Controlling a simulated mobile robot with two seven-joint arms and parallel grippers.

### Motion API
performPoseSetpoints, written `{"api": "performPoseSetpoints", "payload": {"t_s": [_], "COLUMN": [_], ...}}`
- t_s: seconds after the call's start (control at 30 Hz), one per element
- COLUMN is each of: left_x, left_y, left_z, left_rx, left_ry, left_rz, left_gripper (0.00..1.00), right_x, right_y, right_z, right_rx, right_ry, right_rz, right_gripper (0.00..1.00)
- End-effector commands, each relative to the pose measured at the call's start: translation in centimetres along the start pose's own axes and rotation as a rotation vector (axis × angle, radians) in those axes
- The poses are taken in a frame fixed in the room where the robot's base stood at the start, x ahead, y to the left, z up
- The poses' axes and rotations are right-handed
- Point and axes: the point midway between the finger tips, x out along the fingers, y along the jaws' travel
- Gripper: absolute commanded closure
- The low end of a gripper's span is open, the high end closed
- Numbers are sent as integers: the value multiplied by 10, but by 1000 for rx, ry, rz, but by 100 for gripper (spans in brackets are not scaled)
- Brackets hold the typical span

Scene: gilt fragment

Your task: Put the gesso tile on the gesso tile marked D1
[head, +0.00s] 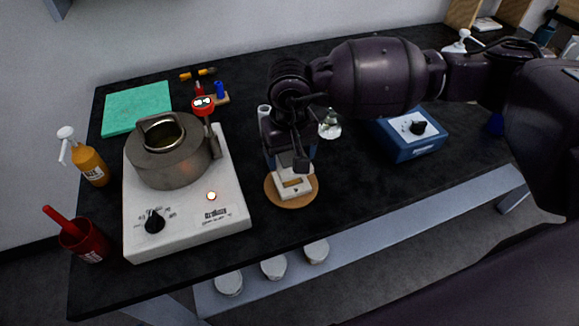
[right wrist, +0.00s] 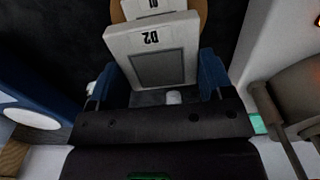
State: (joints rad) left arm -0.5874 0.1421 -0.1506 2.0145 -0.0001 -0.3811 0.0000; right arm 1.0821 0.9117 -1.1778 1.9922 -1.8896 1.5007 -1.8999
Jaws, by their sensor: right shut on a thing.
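The gesso tile marked D2 (right wrist: 176,38) is white with a grey recessed panel. My right gripper (right wrist: 155,78) is shut on it, with a blue fingertip at each side in the right wrist view. Just beyond it lies the white tile marked D1 (right wrist: 148,7), partly covered by the D2 tile and cut by the frame edge. The D1 tile rests on a round cork disc (head: 292,204). In the head view my right gripper is over the disc, and its links hide much of the tiles. The gap between the tiles cannot be told. My left gripper is not in view.
A white hotplate (head: 228,215) with a grey kettle (head: 168,160) stands left of the disc. A blue device with a dial (head: 412,147) stands to the right. A glass flask (head: 330,124) is behind the gripper. The black table is clear right of the disc.

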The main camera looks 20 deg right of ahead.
Motion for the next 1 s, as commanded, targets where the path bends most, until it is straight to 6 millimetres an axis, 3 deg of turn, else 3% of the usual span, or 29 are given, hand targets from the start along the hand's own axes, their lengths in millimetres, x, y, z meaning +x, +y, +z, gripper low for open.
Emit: {"api": "performPoseSetpoints", "payload": {"t_s": [0.17,0.5,0.87,0.9,1.0], "left_x": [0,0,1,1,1], "left_y": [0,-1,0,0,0], "left_z": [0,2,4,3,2], "left_rx": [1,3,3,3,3], "left_ry": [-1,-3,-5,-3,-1], "left_rz": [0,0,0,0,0], "left_gripper": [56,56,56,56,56], "right_x": [8,47,50,49,49], "right_y": [0,0,0,0,0], "right_z": [0,0,0,0,0], "right_rx": [0,0,0,0,0], "right_ry": [0,-2,0,0,1], "right_rz": [0,0,0,0,0], "right_gripper": [54,54,54,20,5]}}
